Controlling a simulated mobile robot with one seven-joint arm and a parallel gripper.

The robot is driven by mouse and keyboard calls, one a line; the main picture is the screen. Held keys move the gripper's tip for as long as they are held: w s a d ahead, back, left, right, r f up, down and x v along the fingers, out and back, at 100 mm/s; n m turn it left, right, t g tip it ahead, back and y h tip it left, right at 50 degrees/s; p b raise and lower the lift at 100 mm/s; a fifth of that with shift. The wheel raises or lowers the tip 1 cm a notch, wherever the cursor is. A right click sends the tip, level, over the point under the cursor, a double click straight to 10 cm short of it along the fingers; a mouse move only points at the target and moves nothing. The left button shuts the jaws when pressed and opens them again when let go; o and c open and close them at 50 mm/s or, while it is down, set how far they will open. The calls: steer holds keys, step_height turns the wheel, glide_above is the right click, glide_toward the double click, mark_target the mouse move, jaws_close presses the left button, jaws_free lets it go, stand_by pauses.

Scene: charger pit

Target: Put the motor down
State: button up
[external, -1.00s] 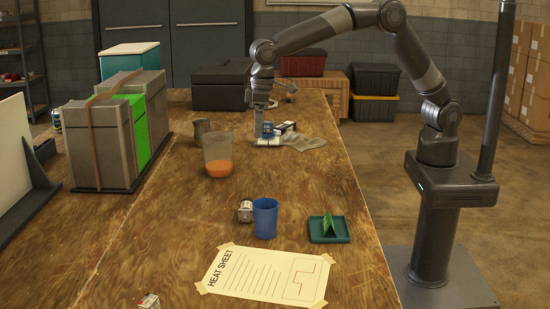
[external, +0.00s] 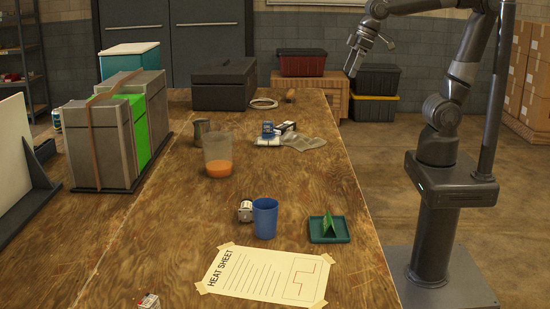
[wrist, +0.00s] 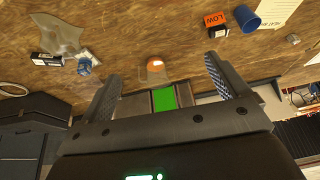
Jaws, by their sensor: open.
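A small blue-and-silver object (external: 267,129), which looks like the motor, rests on a flat white piece (external: 266,141) on the wooden table. It also shows at the left of the wrist view (wrist: 84,66). My gripper (external: 352,72) is raised in the air, beyond the table's right edge and well away from the object. In the wrist view its two fingers (wrist: 162,66) are spread wide, with nothing between them.
A black-and-white box (external: 285,127) and a grey bag (external: 305,143) lie beside the object.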

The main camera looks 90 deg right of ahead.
steer(key=s+d+f, duration=0.1)
steer(key=s, duration=0.3)
steer(key=s+d+f+t, duration=0.1)
steer(key=s+f, duration=0.1)
steer(key=s, duration=0.3)
steer(key=shift+s+d+f, duration=0.25)
steer(key=shift+d, duration=0.05)
steer(key=shift+s+f, duration=0.2)
steer(key=shift+s, duration=0.05)
steer(key=c, duration=0.3)
steer(key=shift+c, duration=0.2)
